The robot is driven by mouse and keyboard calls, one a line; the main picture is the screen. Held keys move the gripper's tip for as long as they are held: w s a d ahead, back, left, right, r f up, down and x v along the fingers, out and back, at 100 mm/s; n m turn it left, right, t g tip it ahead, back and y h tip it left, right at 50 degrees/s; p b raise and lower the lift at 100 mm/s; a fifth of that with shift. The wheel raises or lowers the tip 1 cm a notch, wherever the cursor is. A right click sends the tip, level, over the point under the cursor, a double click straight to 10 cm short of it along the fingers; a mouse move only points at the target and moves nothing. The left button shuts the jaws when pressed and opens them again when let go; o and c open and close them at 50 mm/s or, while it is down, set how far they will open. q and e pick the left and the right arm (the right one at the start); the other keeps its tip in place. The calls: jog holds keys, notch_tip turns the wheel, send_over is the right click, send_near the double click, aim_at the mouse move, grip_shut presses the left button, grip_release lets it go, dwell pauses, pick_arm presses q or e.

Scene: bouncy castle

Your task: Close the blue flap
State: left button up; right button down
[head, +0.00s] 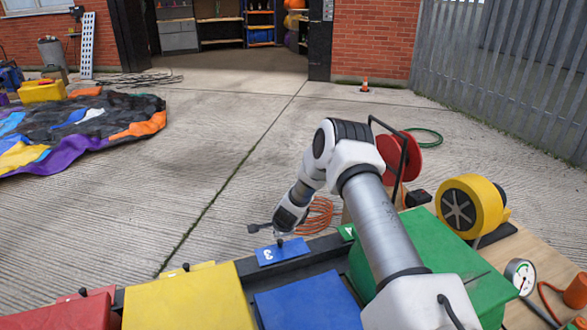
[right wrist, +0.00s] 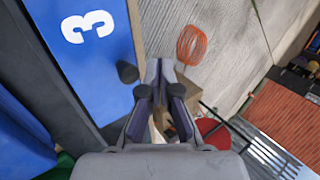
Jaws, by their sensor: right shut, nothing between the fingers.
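The blue flap (head: 291,249) is a flat panel with a white 3 and a dark knob. In the head view it lies at the far edge of the row of bins, with a dark strip between it and the blue bin (head: 308,304). The flap (right wrist: 95,60) fills the upper left of the right wrist view, its knob (right wrist: 127,72) standing up at its edge. My right gripper (head: 279,236) is close by the knob; its fingers (right wrist: 160,68) are together and empty, just beside the knob. I cannot tell whether they touch it. My left gripper is not in view.
Red (head: 60,314), yellow (head: 188,303) and green (head: 440,258) bins flank the blue one. A yellow blower (head: 472,203), a gauge (head: 520,274) and a red hose reel (head: 398,155) are at the right. An orange coil (head: 318,215) lies beyond the flap. The concrete beyond is mostly clear.

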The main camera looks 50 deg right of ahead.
dwell(0.5)
